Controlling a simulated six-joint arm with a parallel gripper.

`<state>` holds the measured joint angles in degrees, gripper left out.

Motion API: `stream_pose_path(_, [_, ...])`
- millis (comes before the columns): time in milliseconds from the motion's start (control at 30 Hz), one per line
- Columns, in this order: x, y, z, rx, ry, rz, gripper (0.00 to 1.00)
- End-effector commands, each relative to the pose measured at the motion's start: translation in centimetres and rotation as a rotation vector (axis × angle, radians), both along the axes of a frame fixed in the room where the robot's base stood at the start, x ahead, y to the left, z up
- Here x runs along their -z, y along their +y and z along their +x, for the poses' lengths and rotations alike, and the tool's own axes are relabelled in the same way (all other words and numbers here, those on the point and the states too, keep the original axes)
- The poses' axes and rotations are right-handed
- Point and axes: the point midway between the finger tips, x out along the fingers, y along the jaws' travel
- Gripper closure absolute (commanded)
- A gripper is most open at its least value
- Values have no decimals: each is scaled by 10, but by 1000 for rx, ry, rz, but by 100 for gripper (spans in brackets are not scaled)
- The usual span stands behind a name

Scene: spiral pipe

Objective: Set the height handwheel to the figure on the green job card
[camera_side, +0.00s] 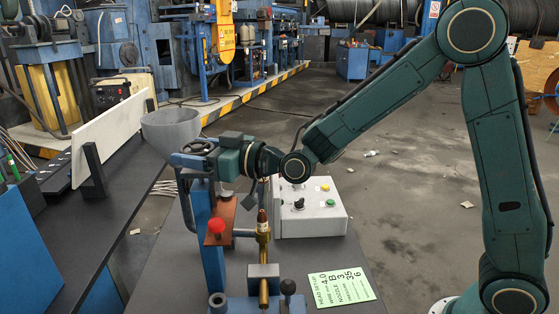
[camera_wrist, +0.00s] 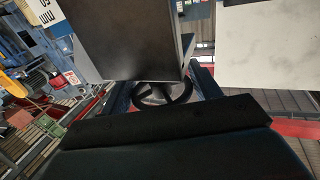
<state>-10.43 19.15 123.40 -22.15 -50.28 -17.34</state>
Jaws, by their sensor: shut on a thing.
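The dark handwheel (camera_side: 200,146) sits on top of the blue column, and my gripper (camera_side: 188,160) reaches it from the right, shut on it. In the wrist view the wheel's rim and hub (camera_wrist: 163,93) show partly behind a dark block. The fingertips' contact is not clear. The green job card (camera_side: 341,288) lies on the bench at the front right. It has rotated print that appears to include 40, B, 3, 35 and 6; its small captions are hard to read. A white scale label with "mm" (camera_wrist: 50,5) is cut off in the wrist view.
A grey hopper (camera_side: 171,130) stands close behind my gripper. A red knob (camera_side: 216,226) and a brass nozzle (camera_side: 263,228) stand below it. A grey control box (camera_side: 311,208) with buttons is to the right. The bench (camera_side: 345,255) around the card is clear.

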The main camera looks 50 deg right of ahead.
Motion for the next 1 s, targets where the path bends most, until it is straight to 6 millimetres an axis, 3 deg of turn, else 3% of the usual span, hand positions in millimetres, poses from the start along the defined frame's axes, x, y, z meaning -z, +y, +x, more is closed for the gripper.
stream_pose_path(33, [7, 1, -1, 7, 16, -7, 61])
stream_pose_path(1000, [9, -1, -1, 37, 22, -9, 61])
